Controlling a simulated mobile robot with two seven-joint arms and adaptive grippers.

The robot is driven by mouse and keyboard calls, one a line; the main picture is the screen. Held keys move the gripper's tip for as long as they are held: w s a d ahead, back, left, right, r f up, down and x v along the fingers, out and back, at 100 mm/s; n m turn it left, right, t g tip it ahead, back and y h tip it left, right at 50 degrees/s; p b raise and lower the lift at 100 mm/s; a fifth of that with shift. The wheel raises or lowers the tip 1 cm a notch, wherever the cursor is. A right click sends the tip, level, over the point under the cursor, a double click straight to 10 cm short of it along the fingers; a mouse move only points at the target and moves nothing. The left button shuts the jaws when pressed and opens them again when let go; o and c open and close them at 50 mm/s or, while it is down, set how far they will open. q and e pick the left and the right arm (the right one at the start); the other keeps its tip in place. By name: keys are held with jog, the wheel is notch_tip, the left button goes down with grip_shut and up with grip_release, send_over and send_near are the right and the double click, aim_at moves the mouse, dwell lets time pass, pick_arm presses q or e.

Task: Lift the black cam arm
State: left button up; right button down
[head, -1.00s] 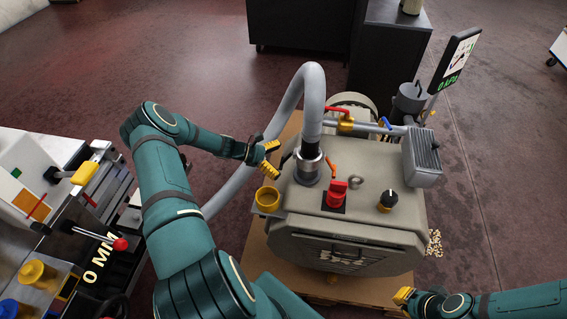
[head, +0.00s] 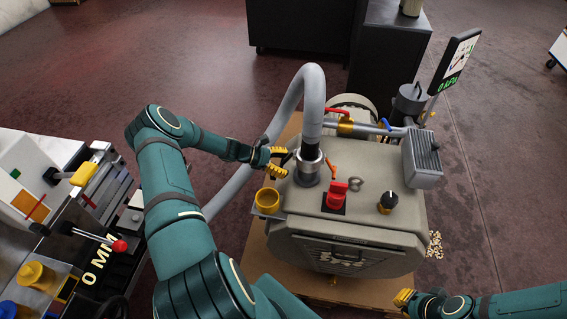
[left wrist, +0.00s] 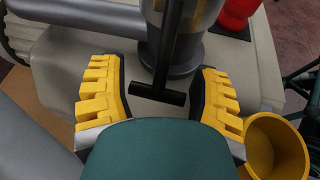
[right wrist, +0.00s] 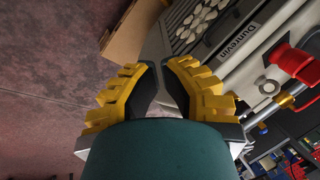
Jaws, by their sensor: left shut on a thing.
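The black cam arm (left wrist: 168,55) sticks out from the grey metal coupling (head: 309,165) at the foot of the hose. In the left wrist view its T-shaped end (left wrist: 158,94) lies between the two yellow fingers. In the head view the cam arm is mostly hidden by the fingers. My right gripper (right wrist: 160,64) is empty, near the pump's front right corner. Its fingertips are close together with a narrow gap. In the head view it shows at the lower right (head: 404,298).
The beige pump (head: 345,235) carries a red knob (head: 337,193), a black knob (head: 386,201) and an orange lever (head: 332,171). A yellow cup (head: 267,201) stands just below my left gripper. The grey hose (head: 313,95) arches above the coupling.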

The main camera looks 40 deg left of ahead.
aim_at(282, 162)
pick_arm(q)
jog(key=shift+s+a+r+g+y+p, duration=0.15)
jog(key=shift+a+r+g+y+p, duration=0.2)
jog(key=shift+y+p, duration=0.45)
jog(key=shift+s+a+r+g+y+p, duration=0.1)
jog(key=shift+a+r+g+y+p, duration=0.25)
jog(key=shift+p, duration=0.75)
jog(key=y+p, duration=0.1)
jog(key=r+g+y+p, duration=0.1)
jog(key=a+g+y+p, duration=0.1)
jog(key=shift+s+r+m+y, duration=0.25)
jog(key=shift+s+r+m, duration=0.05)
jog(key=shift+m, duration=0.1)
jog(key=shift+a, duration=0.1)
jog(key=o, duration=1.4)
jog(key=shift+f, duration=0.1)
jog(key=shift+c, duration=0.2)
jog(key=shift+s, duration=0.1)
jog(key=v, duration=1.2)
